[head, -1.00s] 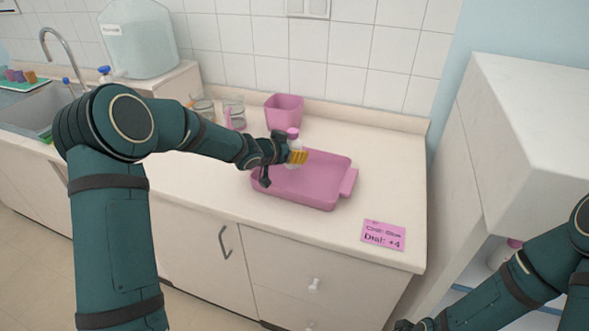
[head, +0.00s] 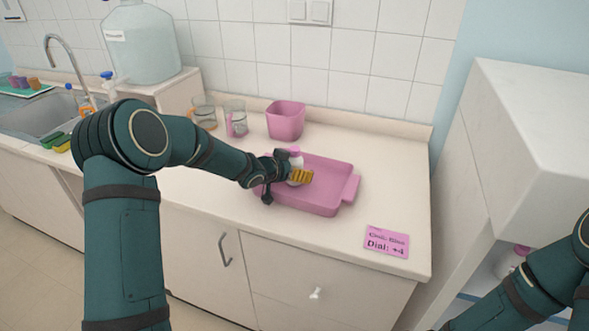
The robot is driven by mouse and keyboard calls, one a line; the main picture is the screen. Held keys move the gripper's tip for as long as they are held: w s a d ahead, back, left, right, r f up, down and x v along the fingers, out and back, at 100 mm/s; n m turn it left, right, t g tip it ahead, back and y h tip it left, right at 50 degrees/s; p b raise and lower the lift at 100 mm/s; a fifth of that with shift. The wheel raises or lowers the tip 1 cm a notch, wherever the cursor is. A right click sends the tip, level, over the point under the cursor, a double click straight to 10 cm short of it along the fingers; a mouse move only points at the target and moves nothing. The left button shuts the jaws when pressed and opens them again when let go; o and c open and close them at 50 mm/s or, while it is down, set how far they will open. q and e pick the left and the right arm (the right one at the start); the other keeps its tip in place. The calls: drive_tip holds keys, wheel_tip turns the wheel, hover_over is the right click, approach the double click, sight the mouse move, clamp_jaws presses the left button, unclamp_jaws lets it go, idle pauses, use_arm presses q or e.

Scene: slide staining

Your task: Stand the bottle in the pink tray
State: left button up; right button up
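The pink tray (head: 325,203) lies on the counter, a shallow rectangular dish with a handle at its right end. The bottle (head: 297,162) is small and whitish, with a pink cap and a yellow-orange band. My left gripper (head: 283,175) comes in from the left and is shut on the bottle, over the left part of the tray. The bottle looks roughly upright. Its base is hard to make out, so I cannot tell whether it touches the tray floor. My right forearm shows at the lower right, but its gripper is out of view.
A pink square tub (head: 285,121) and glass beakers (head: 236,118) stand behind the tray. A pink card (head: 387,241) lies on the counter at the front right. A large water container (head: 141,45) and a sink (head: 35,118) are at the left. A white cabinet (head: 530,130) rises at the right.

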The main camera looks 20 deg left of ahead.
use_arm(q)
drive_tip(key=shift+s+a+r, duration=0.1)
drive_tip(key=shift+r, duration=0.1)
drive_tip(key=p+v, duration=0.2)
drive_tip(key=v, duration=0.9)
drive_tip(key=shift+s+r+p, duration=0.15)
drive_tip(key=shift+s+p, duration=0.2)
drive_tip(key=shift+p, duration=0.05)
